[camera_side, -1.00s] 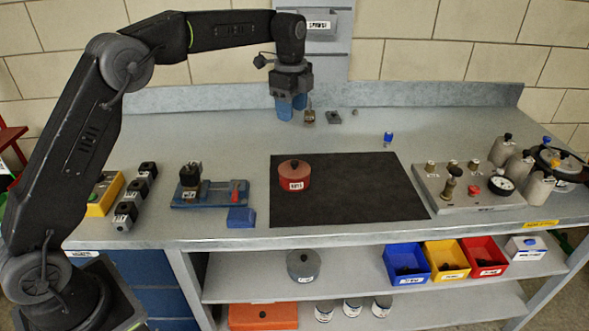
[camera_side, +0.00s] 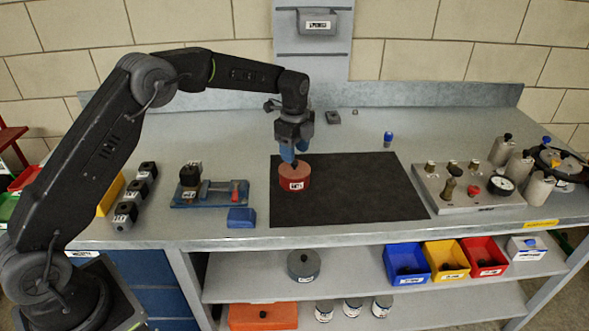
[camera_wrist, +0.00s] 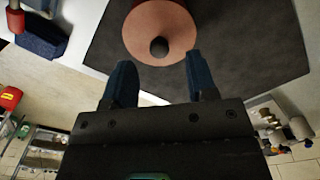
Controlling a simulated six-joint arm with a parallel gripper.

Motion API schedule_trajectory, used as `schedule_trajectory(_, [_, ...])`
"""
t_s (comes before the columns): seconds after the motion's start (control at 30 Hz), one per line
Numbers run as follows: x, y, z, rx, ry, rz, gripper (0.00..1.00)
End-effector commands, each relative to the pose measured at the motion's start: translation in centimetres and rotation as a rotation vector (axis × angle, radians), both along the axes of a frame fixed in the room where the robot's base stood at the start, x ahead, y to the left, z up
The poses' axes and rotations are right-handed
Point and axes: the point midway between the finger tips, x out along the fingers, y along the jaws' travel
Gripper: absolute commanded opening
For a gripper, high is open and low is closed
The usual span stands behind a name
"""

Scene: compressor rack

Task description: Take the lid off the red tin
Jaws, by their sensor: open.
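The red tin (camera_side: 293,184) stands upright on the dark mat (camera_side: 360,195), near the mat's left edge, with a white label on its front. Its round lid shows in the wrist view (camera_wrist: 175,22) with a dark knob (camera_wrist: 159,47) at its middle. My gripper (camera_side: 289,161) is just above the lid in the side view. In the wrist view its two blue fingers (camera_wrist: 157,78) are apart and empty, with the knob a little beyond their tips, roughly in line with the gap. The gripper partly hides the lid in the side view.
A blue fixture (camera_side: 212,194) and a blue block (camera_side: 241,217) stand left of the mat. A grey panel with knobs and a gauge (camera_side: 470,187) stands at right. A small blue-topped item (camera_side: 388,139) is behind the mat. The mat's right part is clear.

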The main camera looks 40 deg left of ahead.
Motion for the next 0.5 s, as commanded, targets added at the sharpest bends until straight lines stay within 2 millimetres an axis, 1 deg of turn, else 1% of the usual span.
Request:
schedule_trajectory(0.03, [-0.1, 0.0, -1.0, -0.001, 0.006, 0.0, 0.52])
schedule_trajectory(0.2, [-0.1, 0.0, -2.9, 0.001, 0.002, 0.001, 0.52])
schedule_trajectory(0.3, [-0.1, 0.0, -3.3, 0.001, 0.001, 0.001, 0.52])
schedule_trajectory(0.5, [-0.1, 0.0, -3.3, 0.001, 0.0, 0.001, 0.51])
